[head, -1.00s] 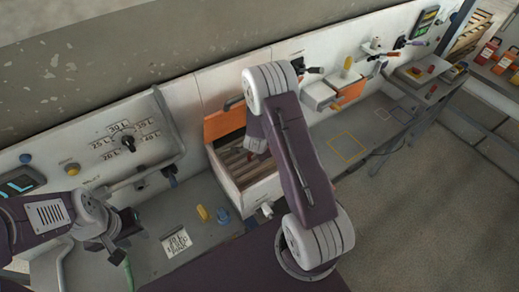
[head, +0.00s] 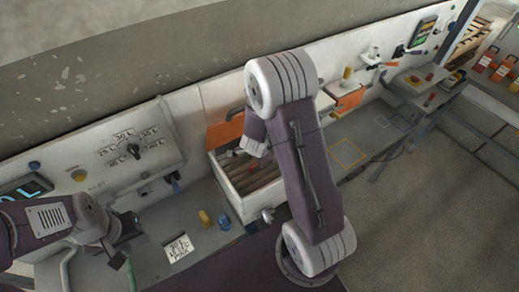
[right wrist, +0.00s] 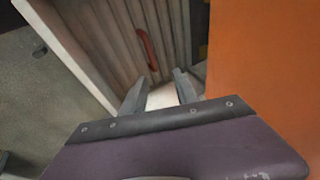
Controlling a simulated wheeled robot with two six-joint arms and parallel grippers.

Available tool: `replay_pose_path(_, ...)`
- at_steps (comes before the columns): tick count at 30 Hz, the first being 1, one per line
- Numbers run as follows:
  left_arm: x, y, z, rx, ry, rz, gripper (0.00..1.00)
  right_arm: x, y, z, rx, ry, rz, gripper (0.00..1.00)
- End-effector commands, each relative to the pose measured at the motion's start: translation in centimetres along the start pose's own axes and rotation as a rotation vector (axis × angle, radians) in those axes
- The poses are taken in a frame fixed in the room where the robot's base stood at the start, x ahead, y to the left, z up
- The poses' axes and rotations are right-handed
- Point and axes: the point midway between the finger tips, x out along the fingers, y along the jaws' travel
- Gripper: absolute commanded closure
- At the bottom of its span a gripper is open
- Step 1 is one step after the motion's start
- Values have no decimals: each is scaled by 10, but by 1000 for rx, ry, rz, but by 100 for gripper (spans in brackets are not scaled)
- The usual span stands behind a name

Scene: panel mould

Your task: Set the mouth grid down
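A white box (head: 236,197) with an orange flap (head: 222,134) stands on the bench, with grey slats (head: 228,166) inside. I cannot tell for sure which part is the mouth grid; the ribbed grey surface (right wrist: 125,35) with a red bar (right wrist: 147,50) shows in the right wrist view. My right gripper (right wrist: 160,88) points at it with its fingers apart and a pale patch between them; nothing is clearly held.
A yellow peg (head: 205,218), a blue peg (head: 224,222) and a marked card (head: 178,247) are on the bench left of the box. A yellow outlined square (head: 348,153) right of it is clear. An orange panel (right wrist: 265,70) stands close right of my right gripper.

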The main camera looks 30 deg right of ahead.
Motion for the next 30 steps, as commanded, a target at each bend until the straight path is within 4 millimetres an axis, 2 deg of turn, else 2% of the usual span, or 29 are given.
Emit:
replay_pose_path(1, -7, 0, -1, 0, 0, 0, 64, -12, -2, -1, 0, 0, -2, 64)
replay_pose_path(3, -9, 0, -1, 0, 0, 0, 64, -19, -1, -1, -1, 0, 0, 64)
replay_pose_path(9, -9, 0, -1, 0, 0, 0, 64, -25, 0, 0, -4, -1, 1, 64)
replay_pose_path(11, -9, 0, -1, 0, 0, 0, 64, -30, -2, 8, -60, -35, -8, 64)
replay_pose_path(14, -9, 0, -1, 0, 0, 0, 64, -65, -1, 43, -409, -201, -42, 64)
replay_pose_path(16, -9, 0, -1, 0, 0, 0, 64, -98, 19, 64, -751, -321, -52, 64)
replay_pose_path(18, -9, 0, -1, 0, 0, 0, 64, -124, 47, 69, -1061, -401, -39, 64)
replay_pose_path(21, -9, 0, -1, 0, 0, 0, 64, -147, 79, 60, -1370, -459, 2, 64)
replay_pose_path(24, -9, 0, -1, 0, 0, 0, 64, -154, 93, 52, -1493, -479, 29, 64)
replay_pose_path(30, -9, 0, -1, 0, 0, 0, 64, -154, 94, 52, -1499, -481, 32, 64)
